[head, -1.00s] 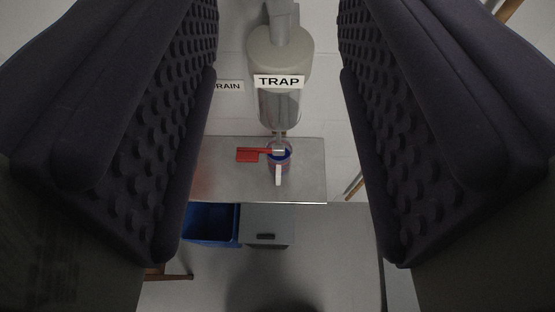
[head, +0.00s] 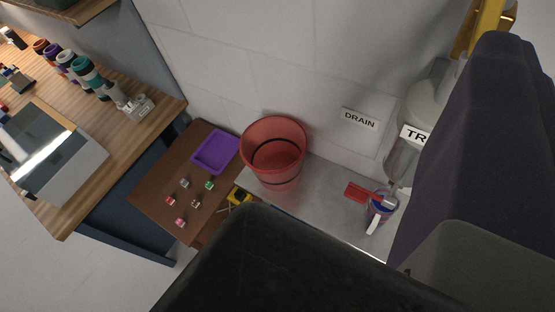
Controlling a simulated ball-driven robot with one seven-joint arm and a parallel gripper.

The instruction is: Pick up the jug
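The jug (head: 376,212), with a blue rim, reddish body and white handle, stands on the grey metal shelf (head: 322,198) at the right. It is below the vessel (head: 402,152) labelled TRAP, and a narrow tube comes down at its mouth. A red tag (head: 357,192) shows beside its rim. My gripper (head: 465,155) shows as a dark padded part covering the right of the view, in front of part of the trap. Its fingertips and gap cannot be made out. A black shape covers the bottom middle. The jug is apart from the gripper as far as I see.
A red bucket (head: 274,140) stands left of the jug. A brown table (head: 150,200) holds a purple tray (head: 216,151) and several small blocks. A wooden bench (head: 120,135) with bottles and a grey machine is at the far left. A DRAIN label (head: 360,119) is on the wall.

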